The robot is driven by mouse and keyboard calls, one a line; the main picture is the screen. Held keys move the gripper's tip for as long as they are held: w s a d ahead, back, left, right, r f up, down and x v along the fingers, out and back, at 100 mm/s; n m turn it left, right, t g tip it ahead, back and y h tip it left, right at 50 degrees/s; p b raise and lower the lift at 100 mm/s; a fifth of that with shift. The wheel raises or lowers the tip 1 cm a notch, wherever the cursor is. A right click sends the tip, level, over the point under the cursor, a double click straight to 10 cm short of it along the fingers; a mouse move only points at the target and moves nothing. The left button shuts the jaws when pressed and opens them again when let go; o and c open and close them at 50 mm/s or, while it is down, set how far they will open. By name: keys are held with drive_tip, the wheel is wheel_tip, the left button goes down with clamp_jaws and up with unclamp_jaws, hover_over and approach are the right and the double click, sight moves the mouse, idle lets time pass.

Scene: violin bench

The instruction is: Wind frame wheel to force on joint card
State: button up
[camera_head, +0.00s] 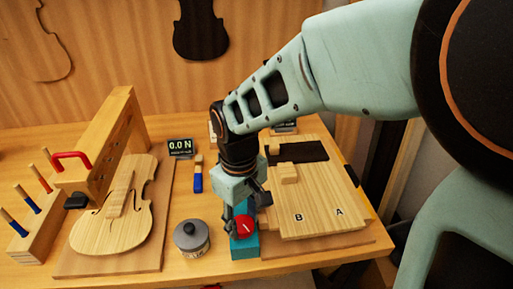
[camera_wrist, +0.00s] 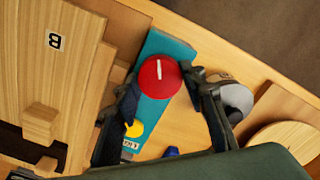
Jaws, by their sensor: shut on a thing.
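The red wheel (camera_head: 246,226) with a white mark sits on top of a teal frame (camera_head: 244,247) at the bench's front edge. In the wrist view the red wheel (camera_wrist: 160,76) lies between the two fingers of my gripper (camera_wrist: 163,82), which is shut on it. The white mark runs lengthwise near the wheel's upper middle there. The teal frame (camera_wrist: 157,45) also carries a yellow dot and a partly hidden label. A small display (camera_head: 180,147) reads 0.0 N. I cannot make out a joint card; my arm hides part of the bench behind it.
A violin body (camera_head: 118,212) lies on a board at the left, beside a wooden rack with blue-tipped tools. A grey round tin (camera_head: 191,239) stands just left of the wheel. A wooden panel marked A and B (camera_head: 318,192) lies to the right.

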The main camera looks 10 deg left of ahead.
sight(242, 223)
drive_tip(key=shift+m, duration=0.9)
drive_tip(key=o, duration=1.2)
drive_tip(key=shift+c, duration=0.2)
drive_tip(key=shift+r, duration=0.1)
wheel_tip(242, 223, up, 8)
drive_tip(key=shift+f, duration=0.25)
